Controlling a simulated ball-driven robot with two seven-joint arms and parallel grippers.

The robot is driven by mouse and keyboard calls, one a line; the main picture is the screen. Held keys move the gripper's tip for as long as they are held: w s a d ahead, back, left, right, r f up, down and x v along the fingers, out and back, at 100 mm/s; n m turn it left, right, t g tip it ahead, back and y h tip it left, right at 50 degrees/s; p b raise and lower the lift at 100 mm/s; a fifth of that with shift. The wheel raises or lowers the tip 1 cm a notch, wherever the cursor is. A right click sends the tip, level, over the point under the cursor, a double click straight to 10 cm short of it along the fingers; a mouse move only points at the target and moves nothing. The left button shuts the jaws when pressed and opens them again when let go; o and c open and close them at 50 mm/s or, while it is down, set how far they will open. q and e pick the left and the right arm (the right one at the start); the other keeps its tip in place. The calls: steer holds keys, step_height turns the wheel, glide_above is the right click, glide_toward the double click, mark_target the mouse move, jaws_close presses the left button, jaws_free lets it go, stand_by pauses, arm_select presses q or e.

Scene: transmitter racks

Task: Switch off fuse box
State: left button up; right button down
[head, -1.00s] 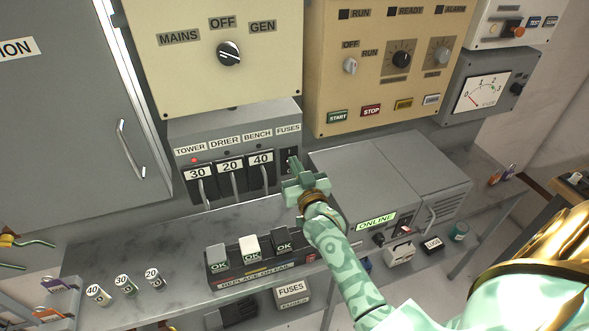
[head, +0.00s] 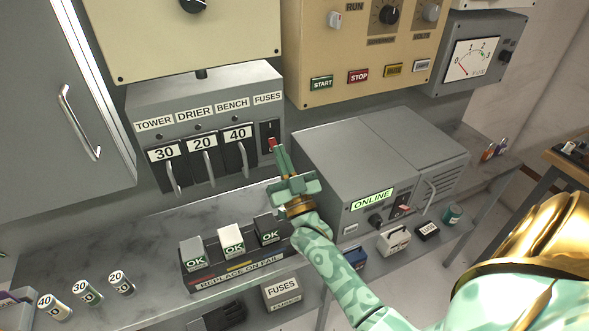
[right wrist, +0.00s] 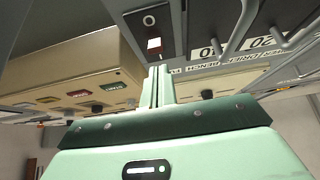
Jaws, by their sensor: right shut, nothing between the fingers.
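The grey fuse box (head: 205,125) hangs on the wall at left of centre in the head view, with labels TOWER, DRIER, BENCH and FUSES. Under FUSES is a black rocker switch (head: 269,131) with a red lower part. The switch also shows in the right wrist view (right wrist: 152,32), with a bright patch on it. My right gripper (head: 280,150) is shut and empty, its tips just below the switch; whether they touch it I cannot tell. In the right wrist view its fingers (right wrist: 158,75) point at the switch. My left gripper is not in view.
Three handled fuse holders marked 30, 20 and 40 (head: 238,145) sit left of the switch. A grey unit marked ONLINE (head: 345,165) stands close to the right. A tester rack (head: 235,276) and loose fuses (head: 87,292) are on the shelf below.

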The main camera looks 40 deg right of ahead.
steer(key=b+v, duration=0.1)
steer(key=v, duration=1.3)
steer(key=shift+s+f, duration=0.2)
steer(key=shift+f, duration=0.05)
